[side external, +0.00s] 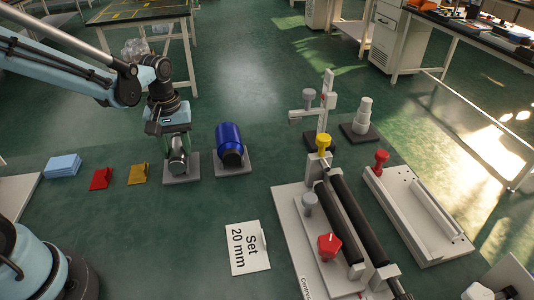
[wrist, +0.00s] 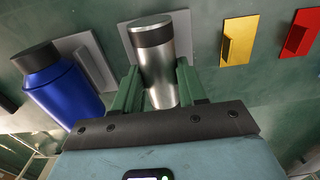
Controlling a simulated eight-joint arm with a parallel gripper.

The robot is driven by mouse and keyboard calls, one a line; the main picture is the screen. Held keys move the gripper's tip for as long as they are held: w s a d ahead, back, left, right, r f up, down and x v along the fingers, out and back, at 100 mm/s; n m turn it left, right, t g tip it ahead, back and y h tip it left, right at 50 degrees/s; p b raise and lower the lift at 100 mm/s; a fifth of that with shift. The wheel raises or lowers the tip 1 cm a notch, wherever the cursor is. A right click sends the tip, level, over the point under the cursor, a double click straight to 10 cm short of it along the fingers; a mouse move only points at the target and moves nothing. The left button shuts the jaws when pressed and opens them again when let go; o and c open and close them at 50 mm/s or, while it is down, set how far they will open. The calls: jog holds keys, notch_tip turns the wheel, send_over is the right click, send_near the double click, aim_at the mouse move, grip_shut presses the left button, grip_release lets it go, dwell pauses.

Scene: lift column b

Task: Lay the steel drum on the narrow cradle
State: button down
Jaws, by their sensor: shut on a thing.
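The steel drum (wrist: 158,72), a silver cylinder with a dark end band, is between the green fingers of my gripper (wrist: 157,82) in the wrist view. My gripper is shut on it. In the side view, my gripper (side external: 177,140) points down, with the steel drum (side external: 178,160) at or just above a grey stand (side external: 193,168); I cannot tell whether they touch. Two black rollers (side external: 357,212) lie side by side on a pale base at right centre, with yellow, grey and red knobs. No label shows which support is the narrow cradle.
A blue drum (side external: 230,143) lies on its grey stand close right of my gripper. A yellow block (side external: 138,174), a red block (side external: 101,179) and a light blue stack (side external: 63,166) are left. A white tray (side external: 418,215) is right.

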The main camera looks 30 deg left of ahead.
jog(key=shift+f, duration=0.2)
jog(key=c, duration=0.5)
grip_release()
jog(key=shift+c, duration=0.2)
notch_tip(320, 180, up, 12)
jog(key=s+d+f+m+t, duration=0.2)
jog(key=s+d+m+t, duration=0.3)
jog(key=s+m+t, duration=0.2)
jog(key=shift+s+m, duration=0.4)
jog(key=shift+m, duration=0.6)
